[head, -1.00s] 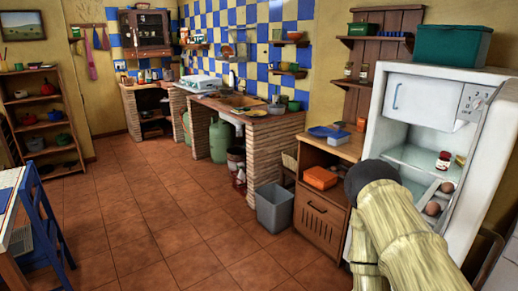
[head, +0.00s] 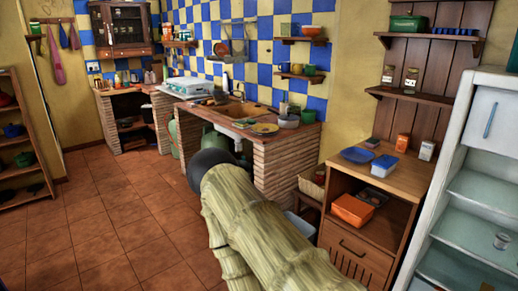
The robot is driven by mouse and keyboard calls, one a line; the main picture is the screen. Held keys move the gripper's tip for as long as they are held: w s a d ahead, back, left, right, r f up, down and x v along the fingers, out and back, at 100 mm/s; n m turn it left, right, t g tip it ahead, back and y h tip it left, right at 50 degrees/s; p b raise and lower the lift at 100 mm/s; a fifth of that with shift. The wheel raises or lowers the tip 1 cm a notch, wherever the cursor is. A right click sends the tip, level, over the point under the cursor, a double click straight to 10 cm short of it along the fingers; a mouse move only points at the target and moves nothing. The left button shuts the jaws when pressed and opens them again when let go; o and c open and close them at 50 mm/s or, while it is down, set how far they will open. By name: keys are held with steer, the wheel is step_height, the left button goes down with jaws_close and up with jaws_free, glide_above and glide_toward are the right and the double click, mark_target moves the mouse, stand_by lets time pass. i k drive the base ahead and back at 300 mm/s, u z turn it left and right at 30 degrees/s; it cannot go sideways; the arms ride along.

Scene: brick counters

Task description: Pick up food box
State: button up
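Several boxes could be the food box; I cannot tell which one is meant. An orange box (head: 352,209) sits in the open shelf below the cabinet top. My arm crosses the lower middle of the head view, left of the cabinet. The fingers of my gripper do not show.
The wooden cabinet (head: 340,238) also holds a blue plate (head: 357,155). An open white fridge (head: 482,215) stands on the right. The brick counter (head: 277,165) is behind my arm. The tiled floor (head: 110,220) is clear on the left.

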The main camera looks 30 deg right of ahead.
mark_target(377, 171)
steer(key=z, duration=0.05)
steer(key=i, duration=1.65)
steer(key=z, duration=0.95)
steer(key=i, duration=1)
steer(key=z, duration=1)
